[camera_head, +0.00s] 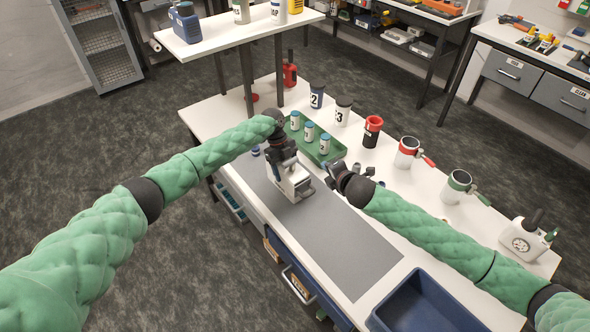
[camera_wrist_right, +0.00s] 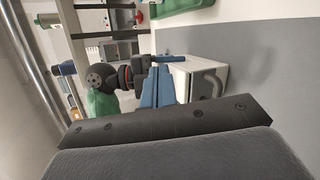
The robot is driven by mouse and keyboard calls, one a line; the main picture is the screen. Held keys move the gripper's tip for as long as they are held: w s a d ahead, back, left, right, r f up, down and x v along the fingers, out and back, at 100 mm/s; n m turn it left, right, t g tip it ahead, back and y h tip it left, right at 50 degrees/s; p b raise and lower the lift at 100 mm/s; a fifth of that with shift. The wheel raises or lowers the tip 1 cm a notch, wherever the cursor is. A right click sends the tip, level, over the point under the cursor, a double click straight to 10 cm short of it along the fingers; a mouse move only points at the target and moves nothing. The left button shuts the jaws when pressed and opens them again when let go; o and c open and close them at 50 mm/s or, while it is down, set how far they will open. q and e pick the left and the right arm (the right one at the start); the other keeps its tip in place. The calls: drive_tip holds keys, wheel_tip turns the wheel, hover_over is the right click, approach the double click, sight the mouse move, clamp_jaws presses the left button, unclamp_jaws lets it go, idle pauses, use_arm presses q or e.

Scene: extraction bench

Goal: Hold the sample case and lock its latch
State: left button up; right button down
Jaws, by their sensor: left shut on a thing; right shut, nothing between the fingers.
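The sample case (camera_head: 296,186) is a small pale grey-white box standing on the grey mat (camera_head: 345,248). My left gripper (camera_head: 286,167) is shut on its top from the far left side. I cannot make out clearly whether the latch is open or locked. My right gripper (camera_head: 334,172) is shut and empty, just right of the case and apart from it.
A green tray (camera_head: 335,153) with several small vials sits behind the case. Numbered cups, a red-and-black cup (camera_head: 372,132) and two handled mugs (camera_head: 406,152) line the back. A blue bin (camera_head: 425,305) stands at the front right. The mat's right part is clear.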

sight(287, 166)
drive_tip(key=shift+s+a+n+y, duration=1.9)
drive_tip(key=shift+s+n, duration=2.3)
drive_tip(key=shift+n, duration=4.7)
drive_tip(key=x, duration=1.2)
drive_tip(key=shift+w+d+r, duration=0.1)
drive_tip(key=shift+w+r, duration=0.15)
drive_tip(key=shift+w, duration=0.15)
drive_tip(key=shift+a+m+t, duration=0.2)
drive_tip(key=shift+m+t, duration=0.2)
drive_tip(key=shift+s+a+m+t+h, duration=0.15)
drive_tip(key=shift+a+m+t+h, duration=0.15)
drive_tip(key=shift+m+t+h, duration=0.5)
drive_tip(key=m+h, duration=0.1)
drive_tip(key=a+m+h, duration=0.1)
drive_tip(key=h, duration=0.1)
drive_tip(key=shift+t+h, duration=0.3)
drive_tip(key=shift+w+a+r, duration=0.1)
drive_tip(key=shift+w+a, duration=0.55)
drive_tip(key=shift+a, duration=0.2)
drive_tip(key=shift+w+r, duration=0.1)
drive_tip(key=shift+r, duration=0.1)
